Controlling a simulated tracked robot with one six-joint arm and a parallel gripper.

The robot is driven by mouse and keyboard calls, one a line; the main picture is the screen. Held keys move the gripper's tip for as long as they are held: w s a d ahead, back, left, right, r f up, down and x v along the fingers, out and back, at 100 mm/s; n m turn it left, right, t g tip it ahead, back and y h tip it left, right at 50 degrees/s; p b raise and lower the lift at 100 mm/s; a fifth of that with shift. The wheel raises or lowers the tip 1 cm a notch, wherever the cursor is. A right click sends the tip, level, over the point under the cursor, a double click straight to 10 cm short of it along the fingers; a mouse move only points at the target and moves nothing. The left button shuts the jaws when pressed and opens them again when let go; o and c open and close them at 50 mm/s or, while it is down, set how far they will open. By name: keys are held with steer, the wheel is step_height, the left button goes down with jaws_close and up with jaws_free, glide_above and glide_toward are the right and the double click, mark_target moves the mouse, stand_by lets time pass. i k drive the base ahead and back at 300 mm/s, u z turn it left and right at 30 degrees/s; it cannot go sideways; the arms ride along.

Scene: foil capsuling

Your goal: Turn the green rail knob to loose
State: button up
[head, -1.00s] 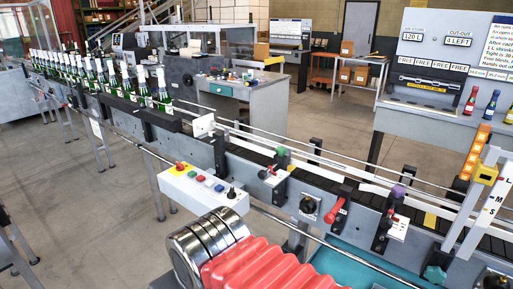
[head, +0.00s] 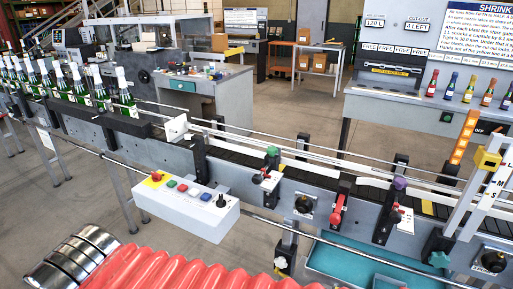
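The green rail knob (head: 272,151) sits at the top of a dark bracket on the near side of the conveyor (head: 330,182), in the middle of the head view. A small white plate (head: 268,180) with a dark pointer and a red mark is fixed just below it. The plate's lettering is too small to read, so I cannot tell the knob's setting. My gripper is not in view, and nothing touches the knob.
A white button box (head: 185,205) juts out left of the knob. A black knob (head: 304,204), a red handle (head: 337,211) and a purple knob (head: 400,184) lie rightward. Green bottles (head: 75,85) stand at left. A teal tray (head: 340,262) lies below the conveyor.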

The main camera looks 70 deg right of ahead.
mark_target(273, 150)
steer(key=z, duration=0.2)
steer(key=i, duration=0.9)
steer(key=z, duration=0.45)
